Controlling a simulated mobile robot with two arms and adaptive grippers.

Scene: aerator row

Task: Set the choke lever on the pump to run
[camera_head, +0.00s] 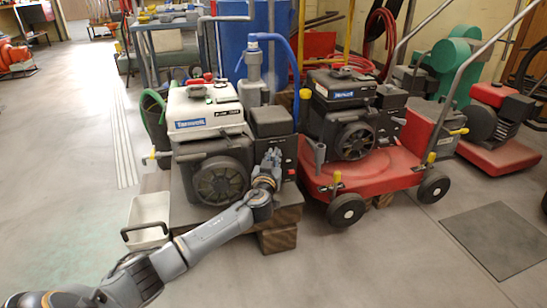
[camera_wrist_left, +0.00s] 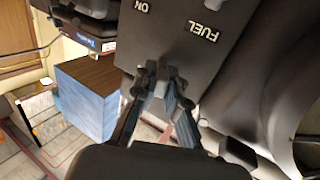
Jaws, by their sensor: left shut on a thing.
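The pump (camera_head: 212,150) has a white fuel tank, a black body and a round fan cover. It stands on wooden blocks in the middle left. My left gripper (camera_head: 271,160) is at the dark panel on its right front side. The left wrist view shows that grey panel (camera_wrist_left: 188,62) with FUEL and ON lettering turned upside down. My left gripper (camera_wrist_left: 160,82) is shut on a small pale lever-like part at the panel edge. The fingers hide most of it, so its setting cannot be told, and no choke lettering is visible. My right gripper is out of view.
A similar engine (camera_head: 342,105) stands on a red wheeled cart (camera_head: 365,178) close on the right. A white bin (camera_head: 149,215) with a dark handle is on the floor at the left. A blue hose (camera_head: 294,68) rises behind the pump. The floor in front is clear.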

